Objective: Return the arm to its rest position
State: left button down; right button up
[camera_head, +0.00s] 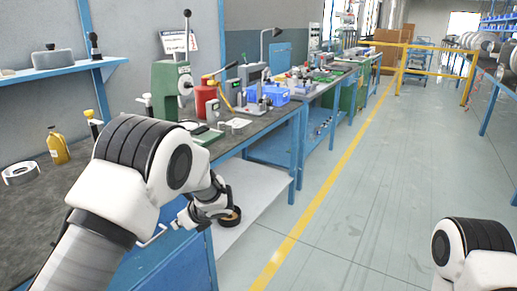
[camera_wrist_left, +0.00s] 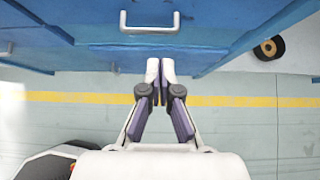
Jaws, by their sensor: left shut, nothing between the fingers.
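My left arm reaches in from the lower left in the head view, bent at a white and black joint, with its wrist low beside the blue bench front. My left gripper (camera_head: 180,224) is small and partly hidden there. In the left wrist view the left gripper (camera_wrist_left: 160,72) shows clearly, its two fingers together with nothing between them. It is in front of a blue drawer with a silver handle (camera_wrist_left: 150,24), apart from the handle in that picture. Only a white and black part of my right arm shows at the lower right; its gripper is out of view.
The dark bench top (camera_head: 30,221) holds a yellow bottle (camera_head: 57,146) and a white ring (camera_head: 20,173). A black roll with a tan centre (camera_wrist_left: 268,48) lies on the white lower shelf (camera_head: 262,190). The grey floor (camera_head: 370,200) to the right is clear.

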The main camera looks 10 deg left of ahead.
pick_arm(q)
jog(key=s+a+f+n+g+h, duration=0.15)
jog(key=s+f+g, duration=0.45)
jog(key=s+f, duration=1.2)
jog(key=s+d+f+n+g+h, duration=0.1)
jog(key=s+d+f+n+h, duration=0.3)
jog(key=s, duration=0.5)
jog(key=s+d+f+n+h, duration=0.1)
jog(key=s+d+n+h, duration=0.15)
jog(key=s+n, duration=0.45)
jog(key=s+d+f+n+g+h, duration=0.1)
jog(key=s+d+f+n+h, duration=0.15)
jog(key=s, duration=0.75)
jog(key=w+r+n+t+y+p, duration=0.1)
jog(key=w+r+n+t+p, duration=0.3)
jog(key=r+n+p, duration=0.4)
notch_tip(320, 180, up, 6)
jog(key=p, duration=0.5)
jog(key=shift+a+f, duration=0.15)
jog(key=shift+a, duration=0.05)
jog(key=shift+y, duration=0.25)
